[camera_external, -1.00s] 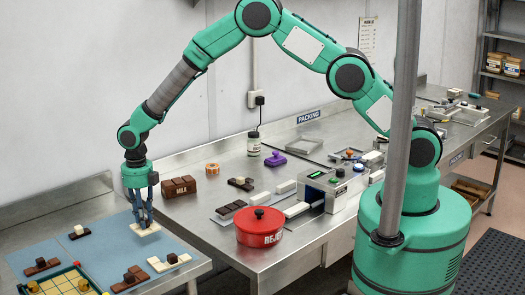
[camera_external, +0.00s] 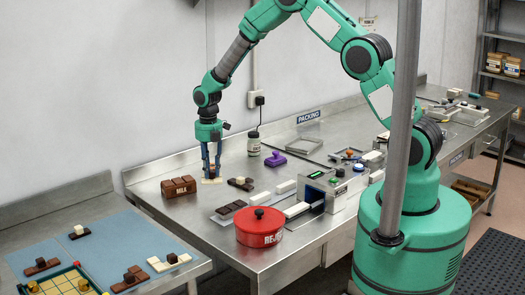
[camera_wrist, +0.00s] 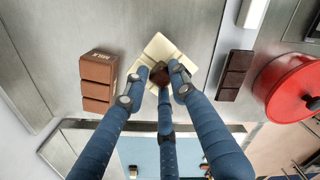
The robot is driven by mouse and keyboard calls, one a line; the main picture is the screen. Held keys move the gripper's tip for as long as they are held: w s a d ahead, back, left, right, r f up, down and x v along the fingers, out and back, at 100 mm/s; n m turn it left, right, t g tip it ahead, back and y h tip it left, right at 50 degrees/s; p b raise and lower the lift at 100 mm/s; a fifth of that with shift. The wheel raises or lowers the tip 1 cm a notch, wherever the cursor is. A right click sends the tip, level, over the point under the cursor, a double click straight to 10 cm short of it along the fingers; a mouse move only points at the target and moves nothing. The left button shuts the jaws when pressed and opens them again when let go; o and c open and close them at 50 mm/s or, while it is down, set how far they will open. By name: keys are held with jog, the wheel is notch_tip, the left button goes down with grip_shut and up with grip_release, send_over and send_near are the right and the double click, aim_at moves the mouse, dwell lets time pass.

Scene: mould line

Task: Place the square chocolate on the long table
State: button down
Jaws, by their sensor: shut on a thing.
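The square chocolate (camera_external: 212,181) is a flat cream slab with a dark brown piece on top. It also shows in the wrist view (camera_wrist: 148,52), with the brown piece between my fingers. My gripper (camera_external: 211,173) points down, with its fingers shut on the chocolate. It is over the left part of the long steel table (camera_external: 205,218), behind the red pot. The slab is at or just above the tabletop; I cannot tell whether it touches.
A brown MILK block (camera_external: 179,187) is close on the left, and chocolate pieces (camera_external: 241,183) lie to the right. A dark bar (camera_external: 231,208) and red lidded pot (camera_external: 262,228) are nearer the camera. The blue mat (camera_external: 100,245) holds several chocolates. Bare steel lies in front of my gripper.

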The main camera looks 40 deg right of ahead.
jog(key=s+d+m, duration=0.3)
jog(key=s+d, duration=0.1)
jog(key=d, duration=0.9)
jog(key=s+d+r+m, duration=0.1)
jog(key=s+d+m, duration=0.2)
jog(key=d, duration=1)
jog(key=s+d+r+m, duration=0.1)
jog(key=s+d+m, duration=0.2)
jog(key=d, duration=1)
jog(key=s, duration=0.3)
jog(key=shift+d+r+m, duration=0.15)
jog(key=shift+d+m, duration=0.25)
jog(key=b, duration=0.4)
jog(key=shift+w+f+m+b, duration=0.2)
jog(key=shift+m+b, duration=0.15)
jog(key=shift+m, duration=0.05)
jog(key=shift+r+b, duration=0.2)
jog(key=shift+b, duration=0.65)
jog(key=shift+f, duration=0.1)
jog(key=shift+f, duration=3)
jog(key=shift+f, duration=0.1)
jog(key=shift+f+b, duration=0.3)
jog(key=shift+f, duration=1.5)
